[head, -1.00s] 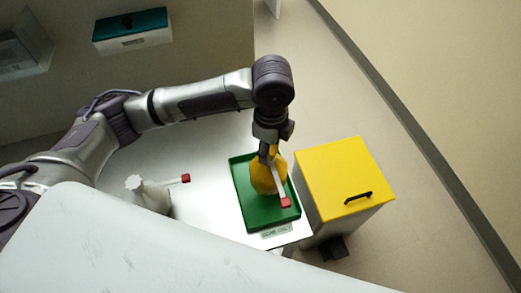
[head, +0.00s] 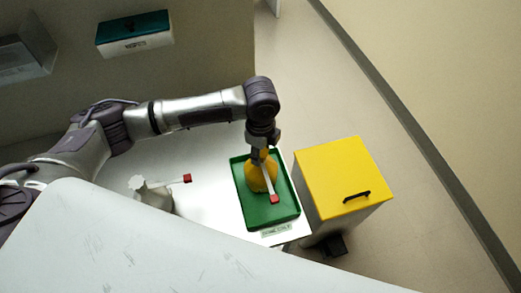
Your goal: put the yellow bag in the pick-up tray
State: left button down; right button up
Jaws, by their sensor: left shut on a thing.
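The yellow bag (head: 258,178) is in the head view, over the left-middle part of the green tray (head: 281,213), inside its outline. My left gripper (head: 261,158) points down at the top of the bag and is shut on it. A white stick with a red end (head: 274,199) shows in front of the bag. The gripper hides the bag's top, and I cannot tell whether its bottom touches the tray floor. My right gripper is not in view.
A yellow-lidded bin (head: 340,175) with a black handle stands right of the tray. A white bottle-like thing (head: 151,192) with a red-tipped stick stands left on the table. A teal-topped box (head: 134,34) is at the back. A white surface fills the front.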

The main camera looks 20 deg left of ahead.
pick_arm(q)
jog(key=c, duration=0.7)
grip_release()
jog(key=shift+o, duration=0.2)
notch_tip(320, 180, up, 12)
jog(key=b, duration=0.2)
jog(key=shift+r, duration=0.1)
